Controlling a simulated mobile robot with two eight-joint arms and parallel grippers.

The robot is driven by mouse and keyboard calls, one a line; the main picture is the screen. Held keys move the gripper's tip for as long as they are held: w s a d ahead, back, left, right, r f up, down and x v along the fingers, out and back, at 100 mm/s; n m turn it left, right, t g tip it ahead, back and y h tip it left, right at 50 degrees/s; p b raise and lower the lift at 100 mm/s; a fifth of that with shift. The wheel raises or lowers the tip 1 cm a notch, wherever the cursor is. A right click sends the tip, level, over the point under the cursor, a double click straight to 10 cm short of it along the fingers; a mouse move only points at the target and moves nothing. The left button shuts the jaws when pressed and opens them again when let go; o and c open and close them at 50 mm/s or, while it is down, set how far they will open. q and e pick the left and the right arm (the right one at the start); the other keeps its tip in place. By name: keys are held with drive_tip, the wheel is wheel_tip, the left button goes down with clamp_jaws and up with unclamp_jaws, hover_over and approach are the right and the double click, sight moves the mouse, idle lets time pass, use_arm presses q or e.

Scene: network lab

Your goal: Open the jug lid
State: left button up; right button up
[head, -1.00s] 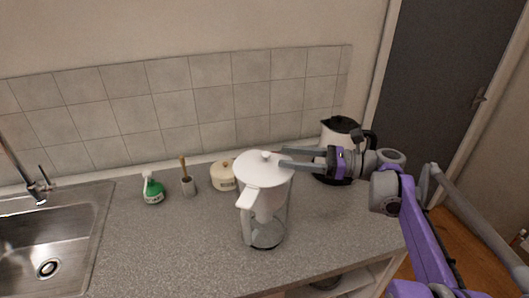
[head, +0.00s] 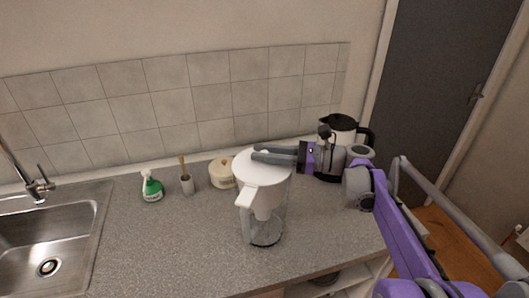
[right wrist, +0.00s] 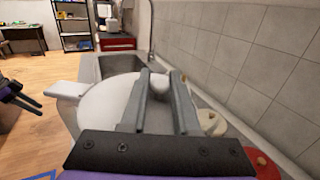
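A clear jug (head: 270,225) with a white top stands upright on the counter. Its round white lid (head: 248,172) sits flat on top, with the white handle (head: 247,196) toward the front. My right gripper (head: 255,154) reaches in from the right over the lid. In the head view the fingers partly hide the knob. My left gripper (right wrist: 32,101) shows small at the left of the right wrist view, fingers apart and empty.
The steel sink (head: 45,240) is at left. The counter left of the jug is clear.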

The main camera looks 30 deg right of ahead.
clamp_jaws()
use_arm(q)
drive_tip(key=shift+r, duration=0.1)
use_arm(e)
drive_tip(key=shift+r, duration=0.1)
idle(0.9)
